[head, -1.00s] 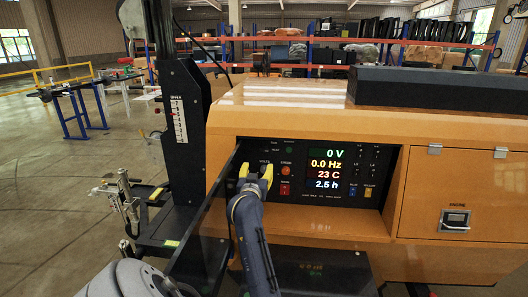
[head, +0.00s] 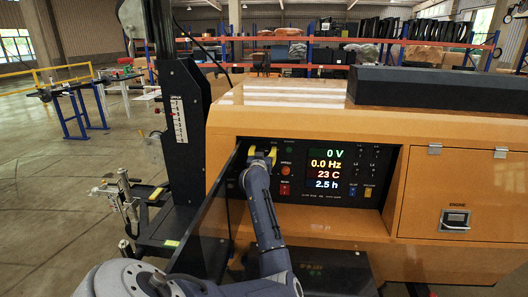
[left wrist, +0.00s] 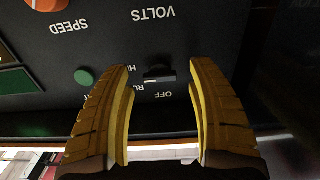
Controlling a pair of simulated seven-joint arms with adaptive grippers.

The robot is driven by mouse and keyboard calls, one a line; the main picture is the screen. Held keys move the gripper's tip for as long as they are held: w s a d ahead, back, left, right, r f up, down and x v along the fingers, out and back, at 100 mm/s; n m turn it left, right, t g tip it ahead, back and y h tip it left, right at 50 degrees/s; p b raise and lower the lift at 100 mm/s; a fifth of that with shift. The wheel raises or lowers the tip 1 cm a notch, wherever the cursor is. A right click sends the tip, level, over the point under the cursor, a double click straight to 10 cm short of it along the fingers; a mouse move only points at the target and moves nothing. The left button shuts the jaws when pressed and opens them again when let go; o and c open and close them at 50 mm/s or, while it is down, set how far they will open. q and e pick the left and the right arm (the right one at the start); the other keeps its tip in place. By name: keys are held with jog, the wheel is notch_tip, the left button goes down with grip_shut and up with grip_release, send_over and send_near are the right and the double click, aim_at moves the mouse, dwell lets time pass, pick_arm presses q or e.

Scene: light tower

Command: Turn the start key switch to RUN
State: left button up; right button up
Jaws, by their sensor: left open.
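The start key switch (left wrist: 159,74) is a small dark knob on the black control panel, seen upside down in the left wrist view. The labels OFF, part of RUN and other partly covered letters lie around it. I cannot tell for certain which label it points to. My left gripper (head: 262,153) is open, with its yellow fingers in front of the panel's upper left part. In the left wrist view the fingers (left wrist: 160,68) stand on either side of the switch, with gaps. In the head view my gripper hides the switch. My right gripper is not in view.
The panel's lit displays (head: 325,169) read 0 V, 0.0 Hz, 23 C and 2.5 h. A green button (left wrist: 84,77) and an orange knob (head: 287,171) are near the switch. A dark open door (head: 205,235) stands left of my left arm.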

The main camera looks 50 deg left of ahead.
pick_arm(q)
jog(key=shift+w+a, duration=0.5)
jog(key=shift+w, duration=0.05)
grip_shut()
dwell(0.4)
